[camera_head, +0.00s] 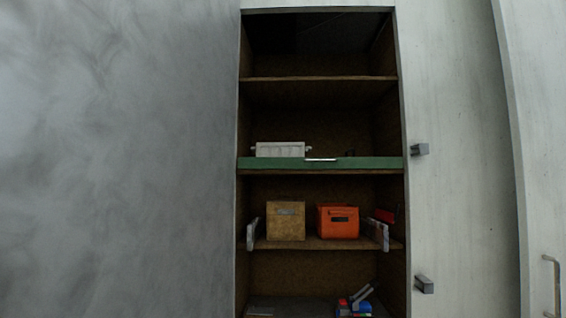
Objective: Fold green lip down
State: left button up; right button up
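The green lip (220,163) is a long, narrow green strip across the front of a middle shelf in the tall open cabinet. It spans nearly the full width of the opening. A short pale bar, perhaps a handle or latch, shows at its top edge near the middle. A whitish box (280,149) stands behind it, its lower part hidden by the lip. Neither of my grippers shows in the head view.
The shelf below holds a tan box (286,221) and an orange box (337,222), with thin items at both sides. Red and blue items (355,303) lie lower down. Grey latches (419,149) stick out at right. A grey panel (120,160) fills the left.

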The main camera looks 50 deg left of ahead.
aim_at(264, 163)
jog(key=i+j+u, duration=0.2)
jog(key=u, duration=0.25)
jog(key=i+u, duration=0.8)
jog(key=u, duration=0.15)
jog(key=i+l+u, duration=0.2)
jog(key=u, duration=0.3)
jog(key=i, duration=0.1)
